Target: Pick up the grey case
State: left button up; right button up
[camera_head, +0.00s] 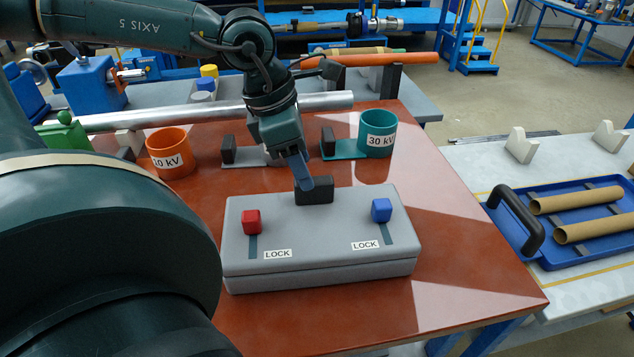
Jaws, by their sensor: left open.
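The grey case (316,258) lies closed on the red-brown table. Its lid has a red latch block (251,222) at left and a blue latch block (381,210) at right, each above a dark slot with a LOCK label. A black handle (314,196) stands at the lid's far edge. My left gripper (302,180) reaches down from above to this handle, its fingers at or just over it. The jaws are open; I cannot tell whether they touch the handle or straddle it. My right gripper is not in view.
An orange 10 kV cup (170,158) and a teal 30 kV cup (377,134) stand behind the case. A metal rod (220,108) lies across the back. A blue tray (575,255) with brown tubes is on the right-hand table. The red-brown table (465,270) is clear right of the case.

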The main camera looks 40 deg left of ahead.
aim_at(317, 226)
pick_arm(q)
jog(key=shift+d+x, duration=0.2)
jog(key=shift+x, duration=1.9)
jog(key=shift+r, duration=0.1)
grip_shut()
